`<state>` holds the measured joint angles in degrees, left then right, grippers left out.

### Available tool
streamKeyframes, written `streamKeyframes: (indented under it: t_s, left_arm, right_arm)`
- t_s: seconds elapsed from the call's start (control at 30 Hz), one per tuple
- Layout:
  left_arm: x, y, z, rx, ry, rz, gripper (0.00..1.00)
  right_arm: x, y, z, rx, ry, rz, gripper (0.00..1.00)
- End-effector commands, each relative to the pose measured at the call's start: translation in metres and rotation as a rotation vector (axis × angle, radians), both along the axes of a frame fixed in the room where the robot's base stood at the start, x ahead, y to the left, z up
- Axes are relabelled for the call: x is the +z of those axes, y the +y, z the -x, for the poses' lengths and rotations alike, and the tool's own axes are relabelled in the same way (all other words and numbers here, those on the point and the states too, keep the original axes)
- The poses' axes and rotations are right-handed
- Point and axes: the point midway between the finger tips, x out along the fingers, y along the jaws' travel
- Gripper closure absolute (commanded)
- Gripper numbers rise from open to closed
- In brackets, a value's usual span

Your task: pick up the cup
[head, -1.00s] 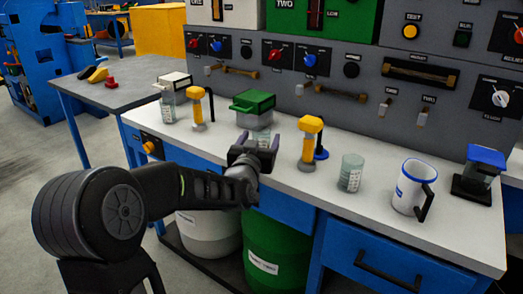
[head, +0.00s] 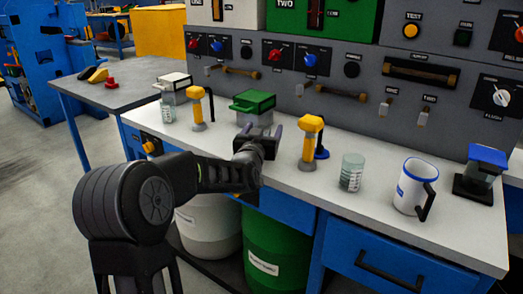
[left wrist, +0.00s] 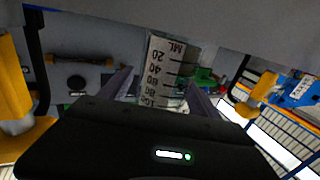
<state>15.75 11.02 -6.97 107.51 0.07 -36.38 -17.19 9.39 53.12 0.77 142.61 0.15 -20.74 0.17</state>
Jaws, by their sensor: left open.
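A clear measuring cup with a black ML scale stands between the two fingers of my left gripper (head: 261,134) in the left wrist view (left wrist: 166,72). In the head view the gripper hides this cup almost wholly. My left gripper is open, its fingers (left wrist: 160,92) on either side of the cup; whether they touch it I cannot tell. Another clear measuring cup (head: 352,172) stands on the bench to the right. A white mug with a blue rim and a dark handle (head: 413,186) stands farther right. My right gripper is not in view.
A yellow-topped dispenser (head: 310,142) stands just right of the gripper, another (head: 197,108) to its left. A green-lidded container (head: 253,106) is behind it. A blue-lidded black holder (head: 481,175) is far right. The white bench top (head: 330,197) has bare room in front.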

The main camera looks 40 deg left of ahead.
Motion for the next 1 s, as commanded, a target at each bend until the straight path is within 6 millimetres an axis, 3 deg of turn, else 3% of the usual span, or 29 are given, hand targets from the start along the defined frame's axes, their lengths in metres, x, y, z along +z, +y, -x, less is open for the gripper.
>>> streamKeyframes:
  t_s: [0.4, 1.0]
  left_arm:
    - [0.0002, 0.0, 0.0003, 0.0, 0.0, 0.0, 0.28]
    - [0.0002, -0.0001, 0.0004, 0.0, 0.0, 0.0, 0.77]
  right_arm:
    - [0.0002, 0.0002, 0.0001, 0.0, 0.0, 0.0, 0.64]
    - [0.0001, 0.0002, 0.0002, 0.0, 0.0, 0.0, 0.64]
